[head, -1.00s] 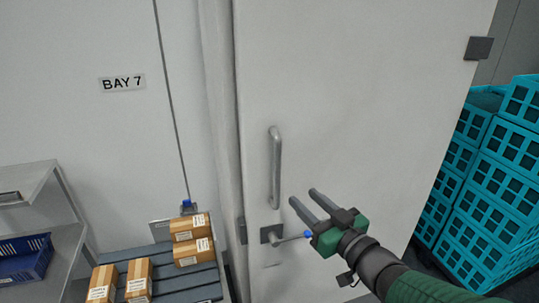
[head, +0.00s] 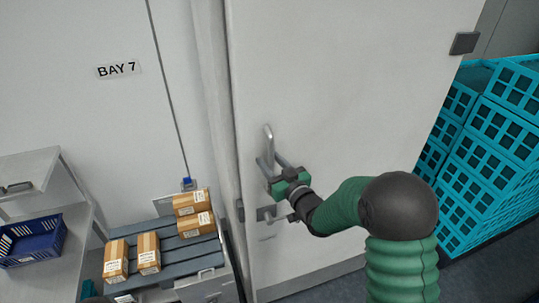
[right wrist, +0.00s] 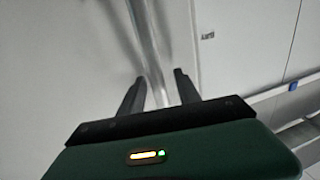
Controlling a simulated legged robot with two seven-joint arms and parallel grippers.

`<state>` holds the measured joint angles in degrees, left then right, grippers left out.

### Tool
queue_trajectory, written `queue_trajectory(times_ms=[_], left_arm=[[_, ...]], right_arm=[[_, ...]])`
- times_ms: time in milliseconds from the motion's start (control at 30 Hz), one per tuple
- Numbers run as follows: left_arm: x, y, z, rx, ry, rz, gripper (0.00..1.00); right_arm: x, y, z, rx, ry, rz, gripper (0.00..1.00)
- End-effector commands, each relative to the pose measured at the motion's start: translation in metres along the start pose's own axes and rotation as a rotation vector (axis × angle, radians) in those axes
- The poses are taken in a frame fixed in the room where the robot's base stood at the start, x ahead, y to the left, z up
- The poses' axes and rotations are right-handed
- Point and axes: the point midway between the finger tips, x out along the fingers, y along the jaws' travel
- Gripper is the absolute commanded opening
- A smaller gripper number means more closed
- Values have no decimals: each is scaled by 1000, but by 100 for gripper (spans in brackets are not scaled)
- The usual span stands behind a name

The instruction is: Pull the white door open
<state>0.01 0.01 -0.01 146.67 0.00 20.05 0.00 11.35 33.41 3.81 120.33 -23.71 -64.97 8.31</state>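The white door (head: 340,90) stands in the middle of the head view and looks shut. Its upright metal bar handle (head: 268,140) is near its left edge; the lower part is hidden by my right gripper. My right gripper (head: 273,165) is at the handle, with its arm reaching in from the lower right. In the right wrist view the handle (right wrist: 152,60) passes between the two fingers (right wrist: 158,84), with gaps on both sides, so the gripper is open around it. A latch plate (head: 266,213) with a lever sits just below. My left gripper's fingers are not seen.
A dark hinge (head: 465,43) is at the door's upper right. Teal crates (head: 500,130) are stacked right of the door. A slatted bench (head: 190,252) with several cartons stands left of it, beside a shelf with a blue bin (head: 35,243). A BAY 7 sign (head: 117,69) is on the wall.

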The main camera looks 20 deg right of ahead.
Motion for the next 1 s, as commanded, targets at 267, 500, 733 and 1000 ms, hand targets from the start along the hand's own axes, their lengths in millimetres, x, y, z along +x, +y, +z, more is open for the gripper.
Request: queue_trajectory(times_ms=[267,500,733,1000], left_arm=[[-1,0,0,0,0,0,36],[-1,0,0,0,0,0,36],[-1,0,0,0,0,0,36],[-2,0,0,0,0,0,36]], right_arm=[[5,0,1,0,-1,0,40],[5,0,1,1,-1,1,12],[5,1,1,1,-1,1,0],[5,0,0,1,0,0,0]])
